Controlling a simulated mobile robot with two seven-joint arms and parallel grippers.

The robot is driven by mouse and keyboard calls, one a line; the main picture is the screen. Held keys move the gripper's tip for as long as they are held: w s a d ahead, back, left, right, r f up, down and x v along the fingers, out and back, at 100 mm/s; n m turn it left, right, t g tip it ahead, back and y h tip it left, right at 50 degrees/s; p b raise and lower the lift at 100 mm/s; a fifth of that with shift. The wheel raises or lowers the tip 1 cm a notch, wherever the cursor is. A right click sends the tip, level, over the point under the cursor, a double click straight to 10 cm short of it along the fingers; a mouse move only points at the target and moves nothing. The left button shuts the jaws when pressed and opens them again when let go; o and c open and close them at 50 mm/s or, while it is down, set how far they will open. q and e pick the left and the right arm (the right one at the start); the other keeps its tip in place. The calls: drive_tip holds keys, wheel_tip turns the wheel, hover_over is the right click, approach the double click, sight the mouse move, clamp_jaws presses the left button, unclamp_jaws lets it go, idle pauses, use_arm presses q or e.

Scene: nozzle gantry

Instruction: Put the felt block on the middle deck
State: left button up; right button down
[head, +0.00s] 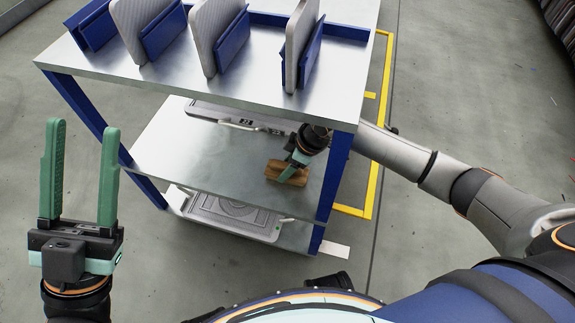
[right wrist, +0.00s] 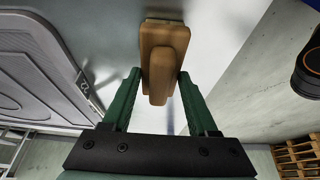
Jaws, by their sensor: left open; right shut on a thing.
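The felt block (head: 280,168) is a brown, wood-coloured block at the front right of the middle deck (head: 170,145), a bare metal shelf. My right gripper (head: 293,172) reaches in from the right under the top deck and is shut on the block. In the right wrist view the block (right wrist: 163,50) sits between the green fingers of the right gripper (right wrist: 160,80). Whether its underside touches the deck I cannot tell. My left gripper (head: 82,130) is open and empty, left of the cart.
The top deck (head: 180,85) holds several grey panels in blue holders. A grey panel (head: 225,112) with a white handle lies at the back of the middle deck. Another panel (head: 235,217) lies on the lower deck. A blue post (head: 333,177) stands right of the gripper.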

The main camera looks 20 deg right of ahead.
sight(287, 165)
drive_tip(key=shift+c, duration=0.9)
unclamp_jaws()
use_arm(q)
drive_tip(key=shift+r, duration=0.1)
use_arm(e)
drive_tip(key=p+v, duration=0.3)
drive_tip(key=v, duration=0.2)
drive_tip(key=shift+r, duration=0.2)
use_arm(q)
drive_tip(key=shift+m+t, duration=0.3)
drive_tip(key=shift+m, duration=0.1)
drive_tip(key=r, duration=0.1)
drive_tip(key=r+p, duration=0.1)
drive_tip(key=r, duration=0.1)
drive_tip(key=r+p, duration=0.1)
drive_tip(key=r, duration=0.1)
drive_tip(key=shift+s+a+r, duration=0.1)
drive_tip(key=shift+a+r, duration=0.1)
drive_tip(key=shift+a, duration=0.1)
use_arm(e)
drive_tip(key=s+d, duration=0.6)
drive_tip(key=d, duration=0.4)
drive_tip(key=shift+s+f, duration=0.15)
drive_tip(key=shift+s, duration=0.25)
